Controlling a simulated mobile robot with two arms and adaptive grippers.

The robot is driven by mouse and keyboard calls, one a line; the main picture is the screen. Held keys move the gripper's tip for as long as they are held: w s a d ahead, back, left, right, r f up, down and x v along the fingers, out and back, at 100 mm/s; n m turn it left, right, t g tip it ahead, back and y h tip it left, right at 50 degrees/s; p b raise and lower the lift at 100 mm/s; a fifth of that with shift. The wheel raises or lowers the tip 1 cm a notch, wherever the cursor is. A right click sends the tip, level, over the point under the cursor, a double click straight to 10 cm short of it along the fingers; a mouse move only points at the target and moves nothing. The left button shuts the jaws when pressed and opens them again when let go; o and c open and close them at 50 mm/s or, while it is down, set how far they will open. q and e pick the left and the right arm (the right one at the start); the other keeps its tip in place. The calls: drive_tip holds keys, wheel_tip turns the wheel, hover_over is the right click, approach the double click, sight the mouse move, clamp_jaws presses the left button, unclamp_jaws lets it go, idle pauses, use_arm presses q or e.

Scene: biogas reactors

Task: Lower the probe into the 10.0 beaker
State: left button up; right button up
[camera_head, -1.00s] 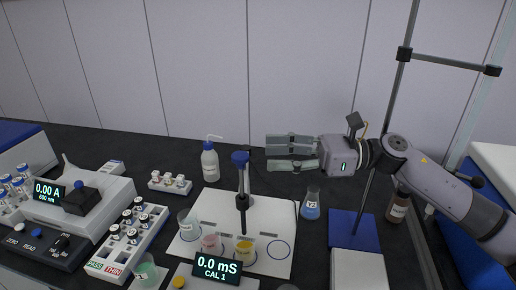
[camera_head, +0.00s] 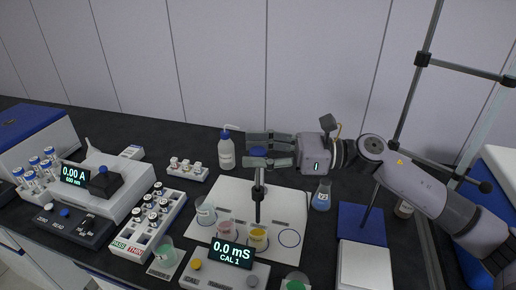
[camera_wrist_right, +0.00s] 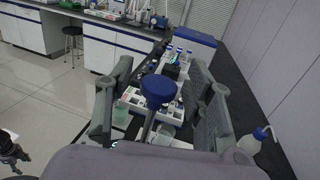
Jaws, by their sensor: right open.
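The right wrist view shows the blue cap (camera_wrist_right: 158,90) between the spread fingers, with a gap on each side. A clear beaker (camera_head: 205,211), a pink beaker (camera_head: 227,231) and a yellow beaker (camera_head: 258,238) stand on the white mat (camera_head: 290,207). Their labels are too small to read.
A meter (camera_head: 231,254) reading 0.0 mS, CAL 1, stands in front of the beakers. An empty blue circle (camera_head: 289,239) lies on the mat's right. A wash bottle (camera_head: 226,152) stands behind the mat; a flask with blue liquid (camera_head: 321,196) stands to its right.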

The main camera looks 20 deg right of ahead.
clamp_jaws()
idle(0.4)
idle(0.4)
